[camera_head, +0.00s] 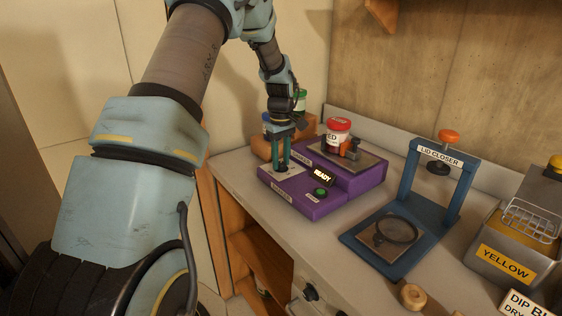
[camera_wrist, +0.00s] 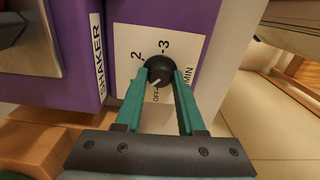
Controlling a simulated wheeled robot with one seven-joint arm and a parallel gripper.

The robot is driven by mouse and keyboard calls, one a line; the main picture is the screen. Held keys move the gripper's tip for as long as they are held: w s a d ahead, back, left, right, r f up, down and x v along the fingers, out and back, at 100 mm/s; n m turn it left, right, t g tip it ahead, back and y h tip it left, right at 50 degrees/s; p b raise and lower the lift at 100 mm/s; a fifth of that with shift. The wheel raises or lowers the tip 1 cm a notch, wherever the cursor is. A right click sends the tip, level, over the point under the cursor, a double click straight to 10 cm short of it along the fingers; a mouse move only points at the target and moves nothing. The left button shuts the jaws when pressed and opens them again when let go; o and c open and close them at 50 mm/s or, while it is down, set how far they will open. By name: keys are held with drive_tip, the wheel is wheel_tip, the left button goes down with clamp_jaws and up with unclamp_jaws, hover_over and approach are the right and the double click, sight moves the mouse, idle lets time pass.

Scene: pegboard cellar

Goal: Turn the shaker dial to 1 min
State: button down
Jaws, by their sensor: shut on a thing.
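The purple shaker (camera_head: 345,183) stands on the bench, with a display reading READY and a green button on its front panel. My gripper (camera_head: 281,168) points down at the left of this panel. In the wrist view, the black shaker dial (camera_wrist: 160,70) sits on a white plate (camera_wrist: 128,42) marked 2, 3, OFF and MIN. The green fingers of my gripper (camera_wrist: 160,78) are shut on the dial from both sides. A pale mark on the dial faces the OFF side. The 1 mark is not visible. A red-lidded jar (camera_head: 338,134) sits on the shaker's platform.
A blue lid closer (camera_head: 462,190) stands right of the shaker. A grey container labelled YELLOW (camera_head: 506,263) is further right. A wooden block (camera_head: 262,146) lies behind my gripper. Bare bench (camera_head: 235,172) lies left of the shaker.

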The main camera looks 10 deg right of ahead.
sight(280, 163)
drive_tip(key=shift+m, duration=1.6)
drive_tip(key=c, duration=0.5)
unclamp_jaws()
wheel_tip(280, 163, up, 11)
drive_tip(key=b, duration=0.3)
drive_tip(key=shift+f, duration=0.1)
drive_tip(key=shift+a, duration=0.1)
